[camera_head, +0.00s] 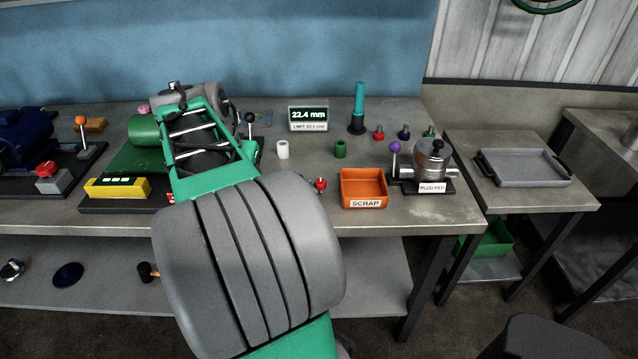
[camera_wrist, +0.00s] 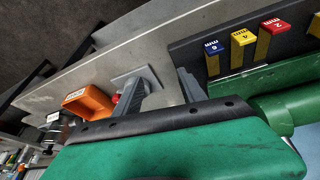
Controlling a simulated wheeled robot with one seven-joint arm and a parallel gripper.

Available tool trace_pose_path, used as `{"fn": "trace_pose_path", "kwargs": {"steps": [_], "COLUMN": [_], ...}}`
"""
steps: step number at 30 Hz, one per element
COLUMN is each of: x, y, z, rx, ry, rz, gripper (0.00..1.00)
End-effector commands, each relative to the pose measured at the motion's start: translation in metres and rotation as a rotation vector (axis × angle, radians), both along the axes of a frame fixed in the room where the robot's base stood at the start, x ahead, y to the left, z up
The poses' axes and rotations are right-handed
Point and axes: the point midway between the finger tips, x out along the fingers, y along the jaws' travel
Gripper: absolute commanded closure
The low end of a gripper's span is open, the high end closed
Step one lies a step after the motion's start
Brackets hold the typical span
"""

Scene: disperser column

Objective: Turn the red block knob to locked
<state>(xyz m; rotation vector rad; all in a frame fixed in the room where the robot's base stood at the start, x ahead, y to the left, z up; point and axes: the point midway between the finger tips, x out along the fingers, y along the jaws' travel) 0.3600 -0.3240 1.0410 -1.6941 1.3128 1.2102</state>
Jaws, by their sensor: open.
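A small red knob (camera_head: 320,184) stands on the bench just left of the orange scrap bin in the head view. In the wrist view a red part (camera_wrist: 116,98) shows beside one of my gripper's fingers, partly hidden by it. Another red-topped grey block (camera_head: 47,170) sits at the far left of the bench. I cannot tell for sure which of these is the red block knob, and I can read no locked mark. My gripper (camera_wrist: 165,72) is open, its fingers apart with nothing seen between them. In the head view my arm hides much of the bench middle.
The orange scrap bin (camera_head: 364,188) stands near the bench's front edge. A metal pot with a purple-ball lever (camera_head: 395,147) is right of it. Blue, yellow and red mm-marked blocks (camera_wrist: 243,36) sit on a dark base in the wrist view. A grey tray (camera_head: 520,167) lies on the right table.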

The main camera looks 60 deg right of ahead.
Motion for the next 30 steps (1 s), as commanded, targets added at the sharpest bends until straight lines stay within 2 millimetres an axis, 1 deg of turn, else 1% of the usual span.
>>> {"fn": "trace_pose_path", "kwargs": {"steps": [1,3,4,6,8,10,18,21,24,30], "x": [-0.027,-0.06,-0.071,-0.09,-0.097,-0.099,-0.104,-0.105,-0.105,-0.105], "y": [-0.048,-0.093,-0.106,-0.125,-0.132,-0.136,-0.153,-0.157,-0.159,-0.159], "z": [-0.008,-0.01,-0.009,-0.01,-0.013,-0.02,-0.065,-0.075,-0.079,-0.079], "rx": [-0.007,-0.021,-0.026,-0.034,-0.036,-0.038,-0.037,-0.038,-0.039,-0.039], "ry": [-0.004,-0.015,-0.02,-0.026,-0.028,-0.028,-0.028,-0.03,-0.032,-0.032], "rz": [-0.192,-0.397,-0.462,-0.559,-0.595,-0.599,-0.594,-0.592,-0.592,-0.59], "gripper": [0.52,0.52,0.52,0.52,0.52,0.52,0.52,0.52,0.52,0.53]}}
